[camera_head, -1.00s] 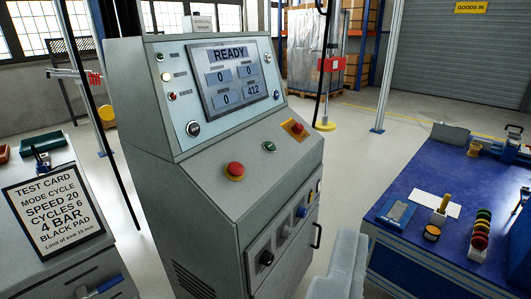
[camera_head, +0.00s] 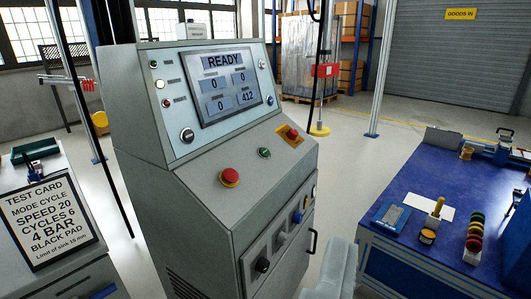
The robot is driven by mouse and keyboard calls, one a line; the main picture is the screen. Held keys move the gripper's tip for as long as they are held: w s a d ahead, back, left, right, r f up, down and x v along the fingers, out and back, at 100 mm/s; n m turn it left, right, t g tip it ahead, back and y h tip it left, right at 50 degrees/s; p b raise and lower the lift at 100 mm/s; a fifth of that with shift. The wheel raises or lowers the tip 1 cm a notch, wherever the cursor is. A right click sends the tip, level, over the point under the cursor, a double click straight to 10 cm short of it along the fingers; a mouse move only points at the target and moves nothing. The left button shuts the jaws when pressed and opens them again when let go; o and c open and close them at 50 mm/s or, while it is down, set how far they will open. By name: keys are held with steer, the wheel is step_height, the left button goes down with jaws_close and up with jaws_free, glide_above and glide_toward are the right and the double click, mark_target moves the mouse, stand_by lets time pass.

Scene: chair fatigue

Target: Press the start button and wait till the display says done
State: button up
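The grey control console (camera_head: 150,150) stands left of centre. My gripper does not show in this view, so nothing is seen touching the buttons.
A test card (camera_head: 48,222) at left reads mode cycle, speed 20, cycles 6, 4 bar, black pad. A blue bench (camera_head: 385,245) with several small items stands at right. A pale grey object (camera_head: 340,268) rises at the bottom, beside the console. Open floor lies behind.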

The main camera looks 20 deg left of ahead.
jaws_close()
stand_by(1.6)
